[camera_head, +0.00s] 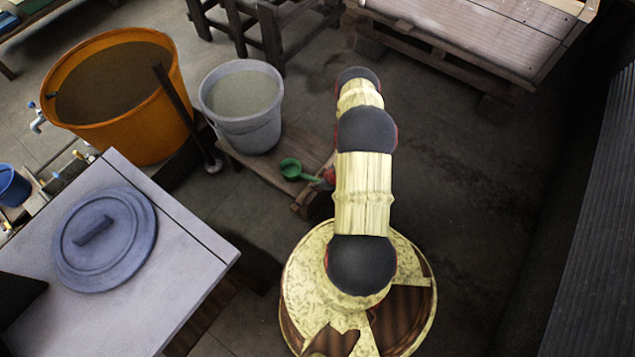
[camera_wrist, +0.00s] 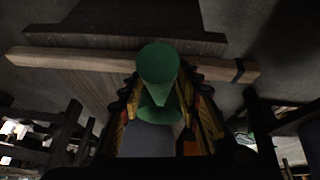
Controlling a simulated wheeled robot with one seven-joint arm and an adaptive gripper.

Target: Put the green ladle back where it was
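The green ladle (camera_head: 290,169) has a round bowl, seen left of my arm over a low wooden stand, its handle running right towards my gripper (camera_head: 328,178). In the wrist view the ladle (camera_wrist: 158,62) lies along the middle, between the two fingers of my gripper (camera_wrist: 160,92), its bowl beyond the fingertips. The fingers are close on both sides of it and look shut on it. The exact contact is dark and partly hidden. I cannot tell whether the ladle touches the stand.
The low wooden stand (camera_head: 262,172) bears a grey bucket of liquid (camera_head: 250,132). An orange tub (camera_head: 150,140) stands to its left, with a dark pole (camera_head: 178,105) between them. A table (camera_head: 150,290) with a round blue-grey lid (camera_head: 104,252) is at lower left. Floor at right is clear.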

